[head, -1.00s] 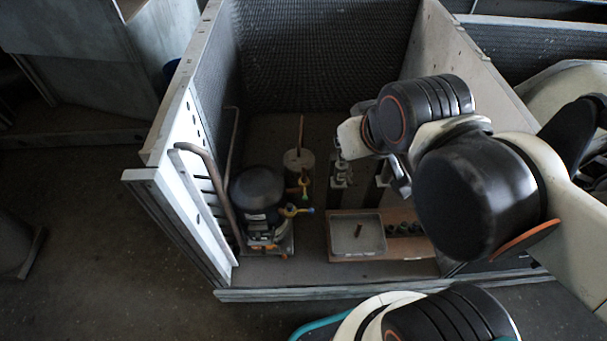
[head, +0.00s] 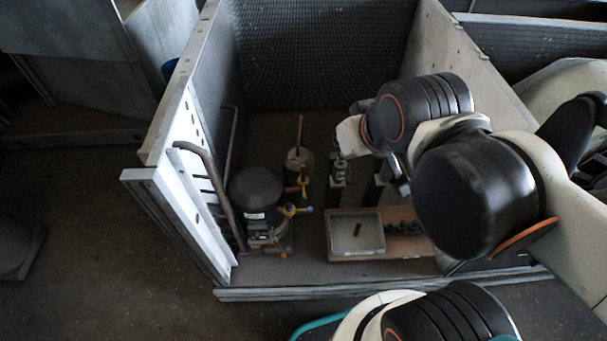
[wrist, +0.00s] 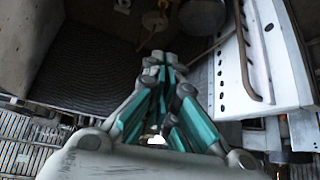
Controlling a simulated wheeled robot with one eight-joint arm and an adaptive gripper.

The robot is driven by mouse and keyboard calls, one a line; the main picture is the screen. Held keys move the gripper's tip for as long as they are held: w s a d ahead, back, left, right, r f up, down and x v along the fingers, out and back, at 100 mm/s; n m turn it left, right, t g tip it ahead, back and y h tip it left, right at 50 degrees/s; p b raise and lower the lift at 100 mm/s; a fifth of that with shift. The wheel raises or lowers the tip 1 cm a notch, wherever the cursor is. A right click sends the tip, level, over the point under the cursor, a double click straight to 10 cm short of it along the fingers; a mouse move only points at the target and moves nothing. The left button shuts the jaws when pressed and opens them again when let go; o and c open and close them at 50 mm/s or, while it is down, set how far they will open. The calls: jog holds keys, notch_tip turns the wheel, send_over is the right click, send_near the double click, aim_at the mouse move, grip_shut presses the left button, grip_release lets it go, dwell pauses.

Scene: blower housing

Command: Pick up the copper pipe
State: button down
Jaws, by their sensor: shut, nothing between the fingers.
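Several copper-coloured pipes are in view. A short copper pipe piece (head: 357,229) lies in the shallow grey tray (head: 343,245) at the front of the housing. A long bent pipe (head: 215,185) leans along the left wall; it also shows at the right of the wrist view (wrist: 243,65). A thin upright pipe (head: 300,130) stands on the pale cylinder behind the compressor. My gripper (wrist: 163,62) is shut and empty in the wrist view, apart from all pipes. In the head view my arm largely hides it.
A black compressor (head: 257,192) with yellow-handled valves stands at the left of the housing. Grey metal fittings stand in the middle. The tray sits on a brown board (head: 405,248) with dark fittings beside it. The white slotted left wall (head: 193,150) and the right wall (head: 470,50) enclose the space.

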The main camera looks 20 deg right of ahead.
jog(key=c, duration=1.8)
grip_release()
jog(key=shift+w+r, duration=0.1)
jog(key=o, duration=0.3)
jog(key=shift+w+r, duration=0.15)
jog(key=shift+w, duration=0.15)
jog(key=shift+o, duration=0.2)
jog(key=n+g+p, duration=0.1)
jog(key=g+p, duration=0.5)
jog(key=g, duration=0.1)
send_over(303, 165)
notch_tip(303, 165, down, 22)
jog(key=f, duration=0.1)
notch_tip(303, 165, down, 8)
jog(key=b, duration=0.2)
jog(key=shift+s+d+f+b, duration=0.1)
jog(key=shift+s+f+b, duration=0.1)
jog(key=shift+b, duration=0.1)
jog(key=shift+w+f+b, duration=0.1)
jog(key=shift+f+b, duration=1.35)
jog(key=shift+f, duration=1.15)
